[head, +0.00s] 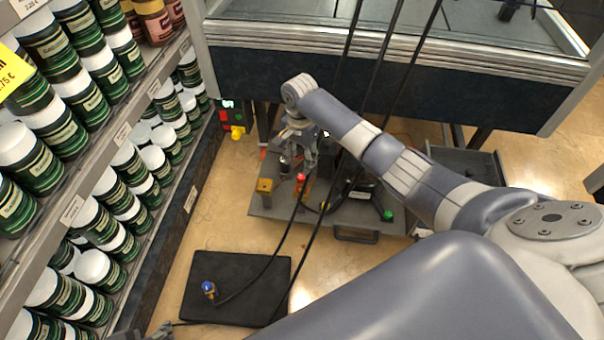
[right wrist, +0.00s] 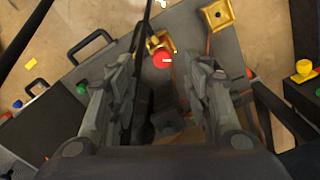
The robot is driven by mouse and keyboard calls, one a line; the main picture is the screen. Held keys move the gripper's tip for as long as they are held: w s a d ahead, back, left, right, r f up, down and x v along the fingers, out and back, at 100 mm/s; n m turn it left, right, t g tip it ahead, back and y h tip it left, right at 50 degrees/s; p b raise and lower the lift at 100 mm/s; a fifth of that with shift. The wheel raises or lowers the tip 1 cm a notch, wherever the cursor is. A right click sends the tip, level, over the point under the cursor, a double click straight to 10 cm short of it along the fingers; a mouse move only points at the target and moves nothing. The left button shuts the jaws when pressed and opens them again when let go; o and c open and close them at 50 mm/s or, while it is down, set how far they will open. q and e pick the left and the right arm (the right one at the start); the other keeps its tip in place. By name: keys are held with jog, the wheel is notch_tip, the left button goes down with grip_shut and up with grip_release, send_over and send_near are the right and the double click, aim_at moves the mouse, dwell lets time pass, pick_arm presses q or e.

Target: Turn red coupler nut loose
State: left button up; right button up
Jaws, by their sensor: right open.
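The red coupler nut (head: 301,178) sits at the end of a black hose at the grey pump tray (head: 262,207). In the right wrist view the red nut (right wrist: 163,58) shows as a round red cap beside a brass-coloured fitting (right wrist: 160,42). My right gripper (head: 303,160) is over the tray, just behind the nut in the head view. In the right wrist view its fingers (right wrist: 166,76) are spread apart, with the nut showing in the gap between them and not gripped. A small part of my left gripper (head: 160,332) shows at the bottom edge; its jaws are unclear.
A blue-capped hose end (head: 209,288) lies on a black mat (head: 190,299). A brass block (head: 264,186) and a green cap (head: 387,215) are on the tray. Black hoses hang across the scene. Shelves of jars line the left; a dark-sided counter (head: 250,72) stands behind.

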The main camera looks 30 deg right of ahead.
jog(key=d, duration=0.1)
jog(key=b, duration=0.3)
send_over(302, 176)
jog(key=shift+m, duration=0.4)
notch_tip(302, 176, down, 5)
jog(key=shift+r, duration=0.15)
notch_tip(302, 176, down, 4)
jog(key=shift+f+b, duration=0.25)
jog(key=shift+b, duration=0.55)
pick_arm(q)
jog(key=w+d+r+t+h, duration=0.1)
jog(key=w+d+r+t, duration=0.2)
jog(key=w+r+t, duration=0.3)
jog(key=w+d+r+t+h, duration=0.2)
jog(key=w+r+t, duration=0.4)
jog(key=w+r, duration=0.3)
jog(key=shift+d+r+m+t, duration=0.4)
jog(key=shift+d+r, duration=0.25)
jog(key=shift+r, duration=0.3)
pick_arm(e)
jog(key=shift+f, duration=0.3)
pick_arm(q)
jog(key=shift+w, duration=0.1)
pick_arm(e)
grip_shut()
